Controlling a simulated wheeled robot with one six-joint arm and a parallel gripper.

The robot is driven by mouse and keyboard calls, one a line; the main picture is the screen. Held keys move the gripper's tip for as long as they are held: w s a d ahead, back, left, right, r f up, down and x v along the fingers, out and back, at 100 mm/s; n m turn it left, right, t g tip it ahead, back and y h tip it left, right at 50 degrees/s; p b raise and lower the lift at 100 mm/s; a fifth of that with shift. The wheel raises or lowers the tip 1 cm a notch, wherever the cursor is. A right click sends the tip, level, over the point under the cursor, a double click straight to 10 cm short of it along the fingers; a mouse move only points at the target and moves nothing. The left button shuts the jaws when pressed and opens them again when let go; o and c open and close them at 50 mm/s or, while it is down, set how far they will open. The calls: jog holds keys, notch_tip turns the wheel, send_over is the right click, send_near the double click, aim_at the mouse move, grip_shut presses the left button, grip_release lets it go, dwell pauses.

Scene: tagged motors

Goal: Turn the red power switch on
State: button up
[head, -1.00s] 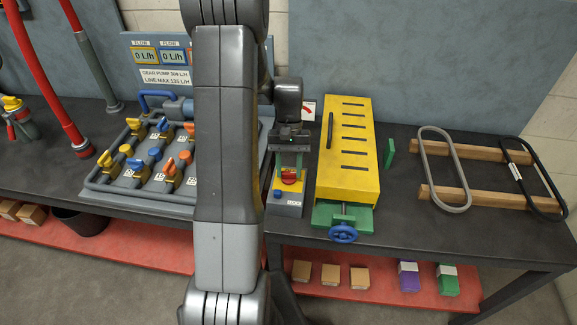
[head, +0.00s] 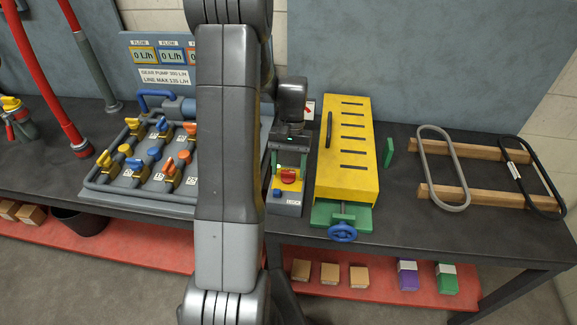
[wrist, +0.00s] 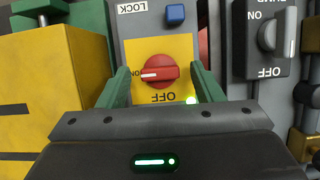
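The red power switch (wrist: 153,73) is a round knob on a yellow plate (wrist: 180,50) of a grey box. In the wrist view its white mark points left, toward the partly hidden ON label; OFF (wrist: 163,97) is printed below. The switch also shows in the head view (head: 288,176). My gripper (wrist: 160,88) has its two green fingers apart, one on each side of the switch, with visible gaps to the knob. It also shows in the head view (head: 289,168), over the box. Whether the fingertips touch the plate cannot be told.
A blue button (wrist: 175,13) sits beside the LOCK label. A grey pump switch (wrist: 268,35) is close on the right in the wrist view. A yellow slotted box (head: 346,150) stands close right of the switch box. The valve panel (head: 150,165) lies left, behind my arm.

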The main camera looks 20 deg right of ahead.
jog(key=v, duration=1.3)
jog(key=shift+r+b, duration=0.35)
jog(key=shift+b, duration=0.05)
jog(key=shift+w, duration=0.1)
jog(key=x, duration=1.4)
jog(key=shift+p, duration=0.4)
jog(key=shift+r, duration=0.1)
